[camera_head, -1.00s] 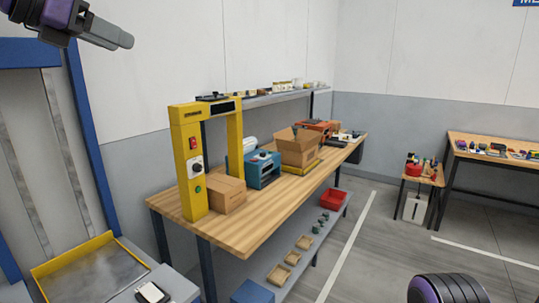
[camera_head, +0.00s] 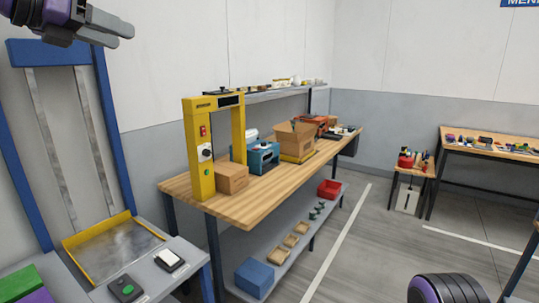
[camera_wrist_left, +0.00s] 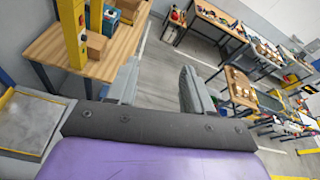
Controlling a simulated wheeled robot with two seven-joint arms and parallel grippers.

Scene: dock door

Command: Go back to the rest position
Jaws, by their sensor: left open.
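My left gripper (camera_head: 112,22) shows at the top left of the head view, raised and seen from the side, with grey fingers pointing right. In the left wrist view the two fingers of my left gripper (camera_wrist_left: 158,80) stand apart with bare floor showing between them, so it is open and empty. It touches nothing that I can see. Of my right arm, a black and purple link shows at the bottom right of the head view; the right gripper is out of view.
A wooden bench (camera_head: 262,196) with a yellow frame (camera_head: 203,150), cardboard boxes and a blue machine (camera_head: 263,157) stands ahead. At left are a yellow-edged tray (camera_head: 112,250) and a blue-framed door (camera_head: 62,130). The floor (camera_head: 385,235) right of the bench is clear.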

